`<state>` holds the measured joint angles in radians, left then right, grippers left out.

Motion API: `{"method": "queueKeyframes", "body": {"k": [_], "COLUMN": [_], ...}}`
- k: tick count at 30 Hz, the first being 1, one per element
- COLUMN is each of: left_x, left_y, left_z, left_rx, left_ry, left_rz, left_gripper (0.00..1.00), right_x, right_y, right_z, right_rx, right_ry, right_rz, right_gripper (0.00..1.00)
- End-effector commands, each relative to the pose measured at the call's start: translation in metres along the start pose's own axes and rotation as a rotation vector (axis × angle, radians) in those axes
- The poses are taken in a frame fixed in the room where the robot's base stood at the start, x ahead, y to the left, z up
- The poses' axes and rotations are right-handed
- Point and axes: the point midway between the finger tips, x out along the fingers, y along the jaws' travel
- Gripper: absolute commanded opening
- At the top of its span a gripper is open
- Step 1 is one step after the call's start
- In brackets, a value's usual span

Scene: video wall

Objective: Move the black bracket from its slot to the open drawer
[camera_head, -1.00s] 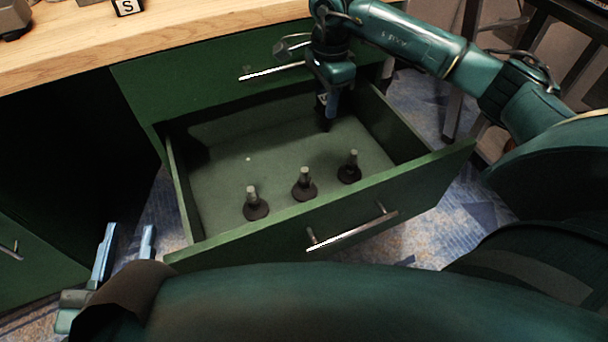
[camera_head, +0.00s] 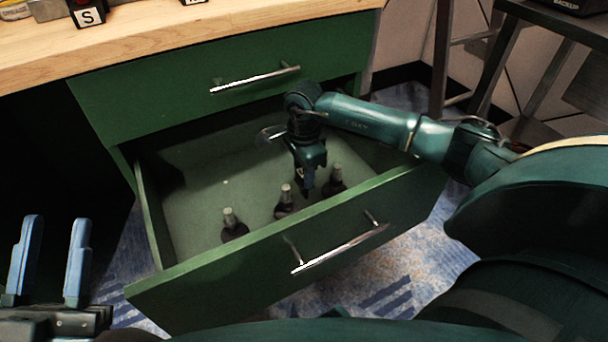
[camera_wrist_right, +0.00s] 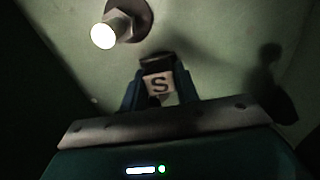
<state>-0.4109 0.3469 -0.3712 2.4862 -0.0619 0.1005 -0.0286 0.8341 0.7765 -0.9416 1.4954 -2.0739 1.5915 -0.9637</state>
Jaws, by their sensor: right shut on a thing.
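The black bracket (camera_wrist_right: 157,62), a small dark piece with a white "S" label facing the right wrist camera, is between the fingers of my right gripper (camera_wrist_right: 159,84). My right gripper (camera_head: 307,186) is shut on it and points down inside the open green drawer (camera_head: 265,247). In the head view the bracket is too dark and small to make out clearly. Whether it touches the drawer floor I cannot tell. My left gripper (camera_head: 56,222) is open and empty at the lower left, outside the drawer.
Three dark round-based pieces with pale posts stand in the drawer, including the left one (camera_head: 234,226); another post (camera_wrist_right: 110,28) is close to the right gripper. A black "S" block (camera_head: 88,14) stands on the wooden worktop (camera_head: 210,25). The drawer's left floor is clear.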

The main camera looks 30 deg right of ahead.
Motion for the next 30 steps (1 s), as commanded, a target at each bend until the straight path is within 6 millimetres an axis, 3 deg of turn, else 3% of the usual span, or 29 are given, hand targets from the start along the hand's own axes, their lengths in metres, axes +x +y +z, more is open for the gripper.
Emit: {"method": "queueKeyframes", "body": {"k": [10,11,18,26,30], "left_x": [0.001,0.002,0.002,0.002,0.004], "left_y": [-0.001,-0.001,-0.001,-0.001,-0.002], "left_z": [-0.002,-0.003,-0.003,-0.004,-0.006], "left_rx": [0.010,0.014,0.013,0.013,0.001], "left_ry": [0.017,0.023,0.022,0.021,0.001], "left_rz": [0.001,0.002,0.002,0.002,0.002], "left_gripper": [0.33,0.33,0.33,0.33,0.33], "right_x": [0.003,0.003,0.003,0.001,-0.012], "right_y": [-0.001,-0.001,-0.001,-0.001,-0.001], "right_z": [0.000,0.000,0.000,0.000,0.000], "right_rx": [0.000,0.000,0.000,0.000,0.000], "right_ry": [-0.001,0.000,0.000,0.000,-0.001], "right_rz": [-0.003,-0.002,-0.001,-0.001,-0.004], "right_gripper": [0.02,0.32,0.51,0.53,0.53]}}
